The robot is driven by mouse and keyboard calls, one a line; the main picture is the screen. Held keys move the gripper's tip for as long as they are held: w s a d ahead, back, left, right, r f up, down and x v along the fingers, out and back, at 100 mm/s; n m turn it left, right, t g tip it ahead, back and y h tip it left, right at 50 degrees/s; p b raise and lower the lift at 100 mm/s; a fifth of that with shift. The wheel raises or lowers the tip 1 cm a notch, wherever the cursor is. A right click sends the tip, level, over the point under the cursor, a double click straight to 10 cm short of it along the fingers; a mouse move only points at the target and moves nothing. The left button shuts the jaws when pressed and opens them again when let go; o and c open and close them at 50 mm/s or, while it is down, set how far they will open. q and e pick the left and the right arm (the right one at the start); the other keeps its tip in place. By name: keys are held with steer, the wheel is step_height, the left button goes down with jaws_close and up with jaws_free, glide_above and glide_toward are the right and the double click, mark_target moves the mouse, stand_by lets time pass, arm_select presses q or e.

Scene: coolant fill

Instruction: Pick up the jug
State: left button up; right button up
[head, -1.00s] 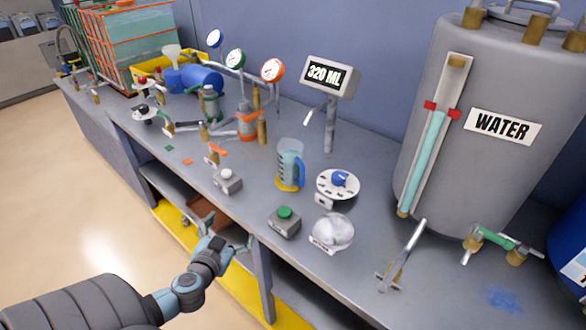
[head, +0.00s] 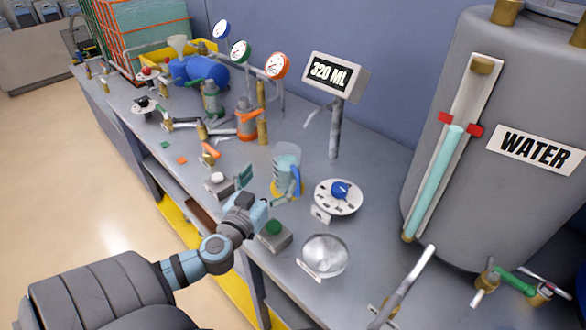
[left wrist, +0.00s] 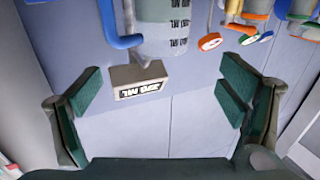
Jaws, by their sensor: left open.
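The jug (head: 287,160) is a clear measuring jug with a blue handle, standing upright on a yellow round base on the bench. In the left wrist view its clear wall with markings (left wrist: 172,38) and blue handle (left wrist: 112,30) show at the top, beyond the fingertips. My left gripper (head: 266,187) is open and empty, just in front and to the left of the jug in the head view. In the left wrist view its two green-padded fingers (left wrist: 160,92) are wide apart with nothing between them. The right gripper is not in view.
A dial with a blue knob (head: 339,195) is right of the jug. A 320 ML display (head: 337,76) on a post and a grey water tank (head: 460,110) stand behind.

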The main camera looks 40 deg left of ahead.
mark_target(286, 152)
arm_select(q)
steer(key=p+x, duration=0.2)
steer(key=x, duration=0.8)
steer(key=shift+w+a, duration=0.2)
steer(key=shift+w, duration=0.25)
steer(key=c, duration=2.1)
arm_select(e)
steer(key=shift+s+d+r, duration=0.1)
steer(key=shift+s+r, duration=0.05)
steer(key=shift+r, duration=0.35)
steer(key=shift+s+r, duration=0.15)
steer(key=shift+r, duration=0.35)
arm_select(q)
steer(key=shift+o, duration=0.2)
steer(key=shift+r, duration=0.1)
